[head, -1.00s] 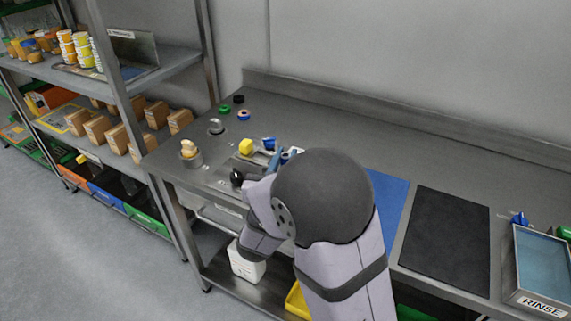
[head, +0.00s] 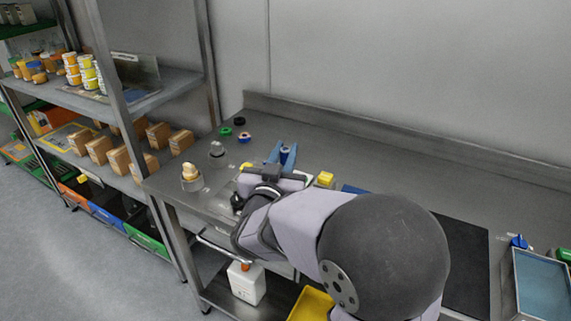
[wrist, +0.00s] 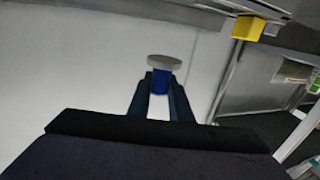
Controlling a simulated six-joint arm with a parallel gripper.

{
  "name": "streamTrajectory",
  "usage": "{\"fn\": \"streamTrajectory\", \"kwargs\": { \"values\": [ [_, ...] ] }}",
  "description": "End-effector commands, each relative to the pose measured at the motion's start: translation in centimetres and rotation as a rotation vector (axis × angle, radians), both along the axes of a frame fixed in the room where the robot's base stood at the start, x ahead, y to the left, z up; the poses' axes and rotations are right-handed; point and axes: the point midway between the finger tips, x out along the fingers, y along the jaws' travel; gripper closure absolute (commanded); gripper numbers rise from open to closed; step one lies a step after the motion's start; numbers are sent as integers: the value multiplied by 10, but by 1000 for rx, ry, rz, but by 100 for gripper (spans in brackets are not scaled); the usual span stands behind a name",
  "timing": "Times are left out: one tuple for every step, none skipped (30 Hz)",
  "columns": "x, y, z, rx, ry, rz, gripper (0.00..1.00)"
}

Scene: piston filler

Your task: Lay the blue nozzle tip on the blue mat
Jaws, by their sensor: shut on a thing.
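My gripper (head: 284,152) is shut on the blue nozzle tip (wrist: 160,80), which sits between the two fingertips in the wrist view with a pale grey disc-shaped end beyond them. In the head view the fingers point up the picture, away from the arm, and only a little blue of the tip shows between them.
A black mat (head: 468,255) and a rinse tray (head: 541,275) lie to the right. A yellow block (head: 325,179) is just right of the gripper. The bench's back strip is clear.

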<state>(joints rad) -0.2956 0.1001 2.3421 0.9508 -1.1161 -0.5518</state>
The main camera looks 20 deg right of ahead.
Motion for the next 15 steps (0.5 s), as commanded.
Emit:
{"fn": "streamTrajectory", "kwargs": {
  "values": [
    [0,0,6,2,-3,-1,100],
    [0,0,8,2,-3,-1,100],
    [0,0,10,1,-3,-1,100],
    [0,0,11,1,-3,-1,100],
    [0,0,12,1,-3,0,100],
    [0,0,12,0,-2,0,100],
    [0,0,13,0,-1,0,100],
    [0,0,13,0,-1,0,100],
    [0,0,14,0,-1,0,100],
    [0,0,16,0,-1,0,100],
    [0,0,17,0,-1,0,100],
    [0,0,20,0,-1,0,100],
    [0,0,23,0,-1,0,100],
    [0,0,25,0,-1,0,100],
    [0,0,30,0,-2,0,100]
  ]
}}
